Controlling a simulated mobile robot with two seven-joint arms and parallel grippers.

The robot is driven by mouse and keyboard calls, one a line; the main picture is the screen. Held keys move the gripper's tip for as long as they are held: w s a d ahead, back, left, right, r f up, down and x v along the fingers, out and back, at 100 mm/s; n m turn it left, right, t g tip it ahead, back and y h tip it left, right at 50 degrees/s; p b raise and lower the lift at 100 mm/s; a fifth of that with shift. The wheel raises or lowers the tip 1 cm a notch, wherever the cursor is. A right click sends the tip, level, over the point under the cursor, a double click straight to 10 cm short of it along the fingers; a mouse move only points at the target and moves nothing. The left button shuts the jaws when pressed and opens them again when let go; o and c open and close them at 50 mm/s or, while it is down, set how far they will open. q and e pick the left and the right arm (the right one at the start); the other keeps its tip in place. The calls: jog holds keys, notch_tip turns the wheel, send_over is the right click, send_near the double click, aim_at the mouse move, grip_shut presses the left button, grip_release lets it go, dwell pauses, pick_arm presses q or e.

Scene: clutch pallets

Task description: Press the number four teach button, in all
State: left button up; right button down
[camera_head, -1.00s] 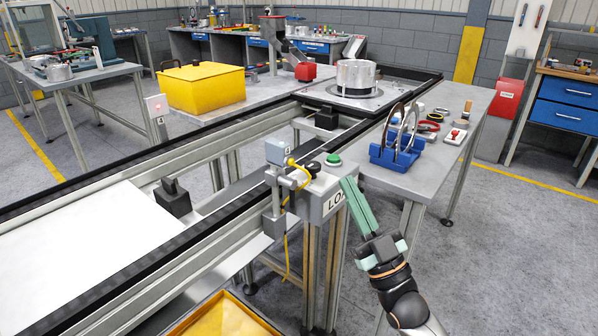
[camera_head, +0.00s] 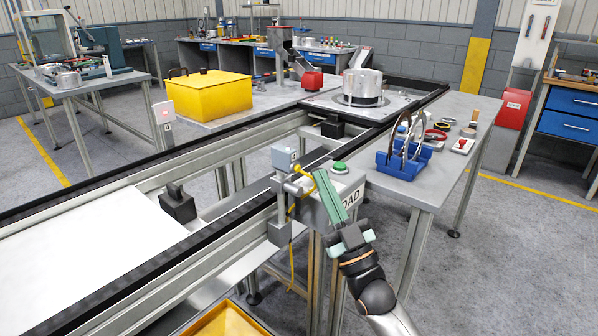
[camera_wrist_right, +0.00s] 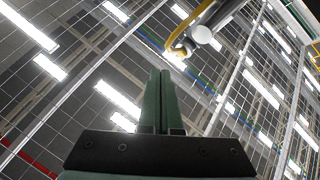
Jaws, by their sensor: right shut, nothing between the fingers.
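A small grey-blue sensor box (camera_head: 284,157), marked with what looks like a 4, sits on a bracket at the conveyor's near rail, with a yellow cable. Its teach button is too small to make out. My right gripper (camera_head: 319,174) is shut and empty. Its green fingers point up and left over the grey LOAD box, with the tips just right of the sensor and cable in the picture. I cannot tell whether they touch anything. In the right wrist view the shut fingers (camera_wrist_right: 160,78) point towards a yellow cable (camera_wrist_right: 195,25) and a grey rounded part. My left gripper is out of view.
A green button (camera_head: 339,168) tops the LOAD box (camera_head: 350,188), close right of my fingertips. Another post-mounted box (camera_head: 163,112) with a red light stands across the conveyor. A blue rack (camera_head: 403,163) holding rings stands on the table to the right.

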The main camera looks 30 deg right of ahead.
aim_at(297, 168)
jog(key=shift+w+a+y, duration=0.3)
jog(key=shift+w+a, duration=0.1)
jog(key=shift+w, duration=0.4)
dwell(1.3)
jog(key=shift+w, duration=0.1)
jog(key=shift+w+a, duration=0.15)
jog(key=shift+w, duration=0.15)
